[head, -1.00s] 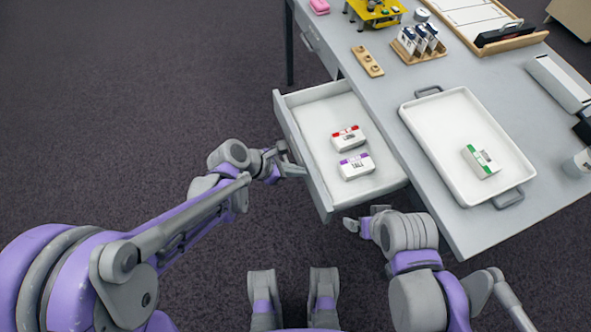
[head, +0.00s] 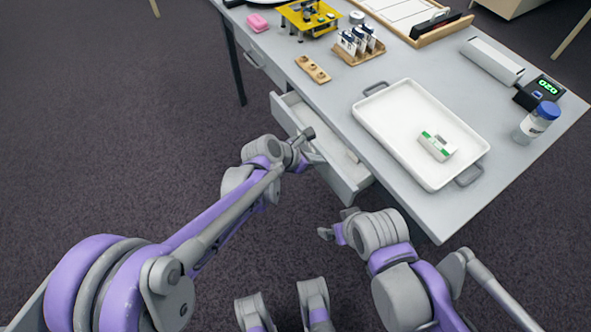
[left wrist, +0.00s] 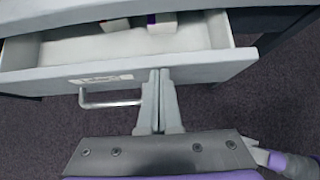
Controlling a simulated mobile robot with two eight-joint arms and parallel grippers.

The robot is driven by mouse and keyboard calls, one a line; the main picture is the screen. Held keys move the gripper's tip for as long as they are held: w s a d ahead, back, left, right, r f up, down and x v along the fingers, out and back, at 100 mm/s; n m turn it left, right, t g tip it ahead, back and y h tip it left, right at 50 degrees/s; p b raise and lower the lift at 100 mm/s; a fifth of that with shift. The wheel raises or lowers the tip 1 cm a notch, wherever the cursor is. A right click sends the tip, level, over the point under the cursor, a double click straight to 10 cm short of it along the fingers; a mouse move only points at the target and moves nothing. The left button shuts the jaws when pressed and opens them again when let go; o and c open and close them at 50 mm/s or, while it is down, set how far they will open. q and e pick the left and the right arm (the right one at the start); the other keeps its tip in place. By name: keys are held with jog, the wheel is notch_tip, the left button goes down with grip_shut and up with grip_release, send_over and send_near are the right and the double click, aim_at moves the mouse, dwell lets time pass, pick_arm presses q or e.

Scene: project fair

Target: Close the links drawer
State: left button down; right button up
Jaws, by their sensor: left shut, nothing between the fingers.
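The links drawer (head: 284,113) is a pale grey drawer under the table's near edge, part open in the head view. In the left wrist view, its front (left wrist: 45,82) carries a small label and a bar handle (left wrist: 108,104). A red-marked box (left wrist: 115,24) and a purple-marked box (left wrist: 161,21) lie inside toward the back. My left gripper (head: 318,158) is shut and empty, its fingertips (left wrist: 159,73) at the drawer front, right of the handle; exact contact cannot be told. My right gripper (head: 334,222) is open and empty, near the drawer's right end.
The table (head: 330,105) holds a white tray (head: 400,137) with a green-marked box (head: 437,146), a wooden rack (head: 357,52), a yellow device (head: 308,18) and a blue-capped jar (head: 537,122). Another drawer (head: 262,66) is further left. The floor before the table is clear.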

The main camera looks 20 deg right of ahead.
pick_arm(q)
jog(key=shift+w+d, duration=0.3)
jog(key=shift+d, duration=0.6)
jog(key=shift+w+d, duration=0.25)
jog(key=shift+d, duration=0.6)
jog(key=shift+w+d, duration=0.3)
jog(key=shift+d, duration=0.6)
